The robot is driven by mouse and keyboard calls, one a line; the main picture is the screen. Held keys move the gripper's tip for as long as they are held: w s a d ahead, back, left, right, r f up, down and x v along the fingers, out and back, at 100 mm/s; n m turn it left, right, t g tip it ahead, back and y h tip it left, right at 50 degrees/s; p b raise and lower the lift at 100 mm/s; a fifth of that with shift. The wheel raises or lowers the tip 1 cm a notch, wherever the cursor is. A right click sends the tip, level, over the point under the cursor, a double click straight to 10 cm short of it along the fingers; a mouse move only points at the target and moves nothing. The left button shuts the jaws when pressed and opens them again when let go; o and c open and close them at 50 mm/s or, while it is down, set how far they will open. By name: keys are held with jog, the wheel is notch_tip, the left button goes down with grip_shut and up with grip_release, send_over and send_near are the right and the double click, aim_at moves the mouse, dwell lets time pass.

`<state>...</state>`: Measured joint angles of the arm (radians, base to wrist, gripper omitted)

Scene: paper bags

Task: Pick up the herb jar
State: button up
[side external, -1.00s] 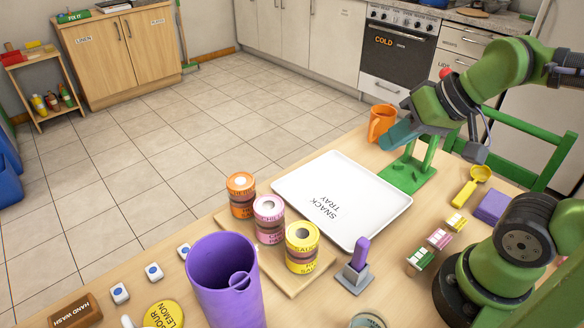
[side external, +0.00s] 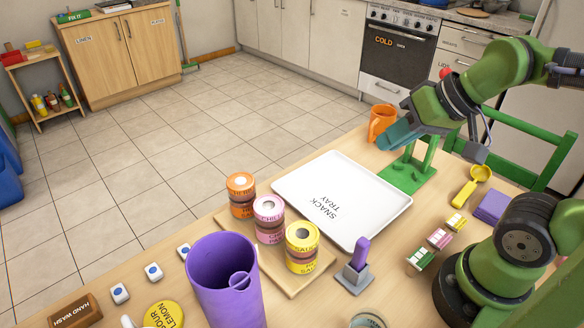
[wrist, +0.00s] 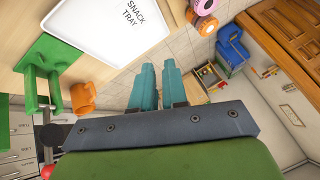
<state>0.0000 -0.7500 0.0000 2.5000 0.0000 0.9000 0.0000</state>
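In the side external view, three banded jars stand on a wooden board. The orange-labelled jar (side external: 241,195) at the back left looks like the herb jar, though its lettering is too small to read surely. A pink-labelled jar (side external: 269,219) and a yellow-labelled jar (side external: 302,247) stand beside it toward the front right. My gripper (side external: 392,142) is up beyond the tray's far right corner, well to the right of the jars. In the wrist view, the two teal fingers (wrist: 159,63) have a narrow gap with nothing between them.
The white snack tray (side external: 341,198) lies between my gripper and the jars. An orange mug (side external: 381,122) and a green stand (side external: 408,174) are near the gripper. A tall purple cup (side external: 222,290) stands in front of the jars; a purple-handled item (side external: 357,269) is to their right.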

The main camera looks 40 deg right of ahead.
jog(key=o, duration=1.4)
jog(key=shift+o, duration=0.2)
jog(key=n+g+h, duration=0.2)
jog(key=g+h, duration=0.1)
jog(key=g, duration=0.1)
send_near(243, 186)
jog(key=x, duration=0.9)
jog(key=shift+f, duration=0.15)
jog(key=shift+w+x, duration=0.25)
jog(key=shift+x, duration=1.1)
jog(key=shift+w+x, duration=0.25)
jog(key=shift+x, duration=1.1)
